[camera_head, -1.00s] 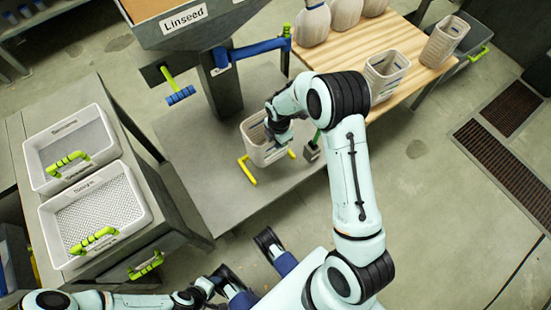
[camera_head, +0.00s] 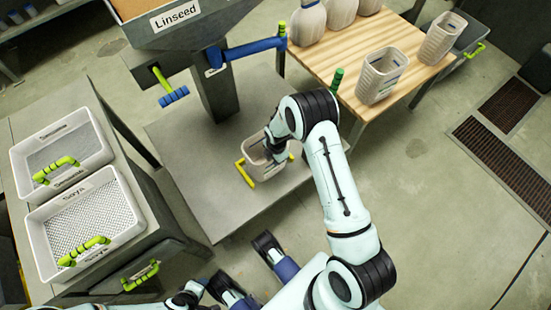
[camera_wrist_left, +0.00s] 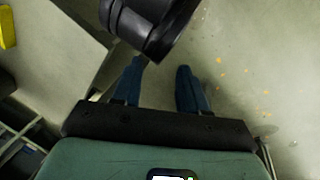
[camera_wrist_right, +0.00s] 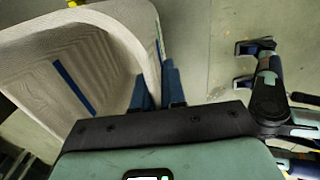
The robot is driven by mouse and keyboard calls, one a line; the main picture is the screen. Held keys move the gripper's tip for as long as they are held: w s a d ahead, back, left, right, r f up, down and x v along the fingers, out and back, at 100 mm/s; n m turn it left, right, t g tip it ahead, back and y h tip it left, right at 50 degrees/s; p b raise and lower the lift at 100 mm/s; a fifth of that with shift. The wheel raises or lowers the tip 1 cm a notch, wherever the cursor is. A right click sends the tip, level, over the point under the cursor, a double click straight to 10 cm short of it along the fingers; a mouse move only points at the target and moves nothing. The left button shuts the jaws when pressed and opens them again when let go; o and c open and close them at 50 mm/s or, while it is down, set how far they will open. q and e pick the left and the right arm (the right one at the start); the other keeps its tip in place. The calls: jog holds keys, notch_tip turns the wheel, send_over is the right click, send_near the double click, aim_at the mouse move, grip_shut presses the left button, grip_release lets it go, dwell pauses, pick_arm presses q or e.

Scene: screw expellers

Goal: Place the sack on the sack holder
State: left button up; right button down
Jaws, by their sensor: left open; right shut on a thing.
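The sack (camera_head: 255,160) is a pale, open-topped woven bag. It stands upright at the yellow sack holder (camera_head: 245,174), whose bar shows at its left; whether it rests on the holder is unclear. My right gripper (camera_head: 270,150) is shut on the sack's rim and hides part of it. In the right wrist view the sack (camera_wrist_right: 75,75) fills the left side, its wall between the fingers (camera_wrist_right: 157,92). My left gripper (camera_head: 247,265) is open and empty in front of the platform. Its spread fingers (camera_wrist_left: 158,85) also show in the left wrist view.
A grey platform (camera_head: 195,175) lies under the holder, below the Linseed hopper (camera_head: 165,45) with its blue lever (camera_head: 255,48). Two more open sacks (camera_head: 382,75) (camera_head: 440,38) and several full ones stand on the wooden table (camera_head: 345,55). White trays (camera_head: 60,150) (camera_head: 85,220) stand left.

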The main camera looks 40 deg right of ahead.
pick_arm(q)
jog(key=shift+w+f, duration=0.1)
pick_arm(e)
jog(key=shift+f, duration=0.1)
jog(key=c, duration=1.6)
grip_release()
jog(key=shift+f, duration=0.1)
jog(key=o, duration=0.4)
pick_arm(q)
jog(key=s+d+r+g+p, duration=0.1)
jog(key=s+d+r+p, duration=0.1)
jog(key=s+r, duration=0.1)
jog(key=shift+s+r+h+p, duration=0.3)
jog(key=shift+s+h+p, duration=0.1)
jog(key=shift+s, duration=0.4)
pick_arm(e)
jog(key=r, duration=1.2)
jog(key=shift+s+r, duration=0.2)
jog(key=shift+r, duration=0.05)
